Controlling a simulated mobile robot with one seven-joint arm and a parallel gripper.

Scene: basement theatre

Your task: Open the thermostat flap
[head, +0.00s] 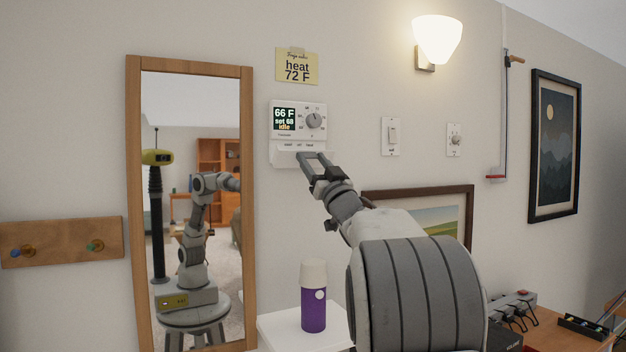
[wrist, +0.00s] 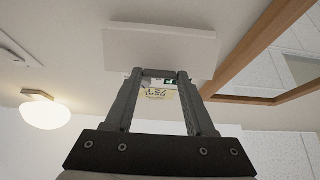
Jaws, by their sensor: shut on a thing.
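The thermostat (head: 297,117) is a white wall unit with a dark display reading 66 F, set 68, idle, and a round grey dial. Its white flap (head: 286,157) sticks out at the lower edge, swung down from the body, with a row of small labels showing above it. My gripper (head: 313,160) is at the right part of the flap's front edge, shut on it. In the wrist view the flap appears as a pale panel (wrist: 160,45), with my fingertips (wrist: 163,74) at its edge. The fingers hide part of the flap and the thermostat behind.
A yellow note (head: 297,66) reading heat 72 F is above the thermostat. A wood-framed mirror (head: 134,200) stands close on the left. Two switch plates and a lit wall lamp (head: 437,40) are to the right. A purple flask (head: 313,310) stands on a white surface below.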

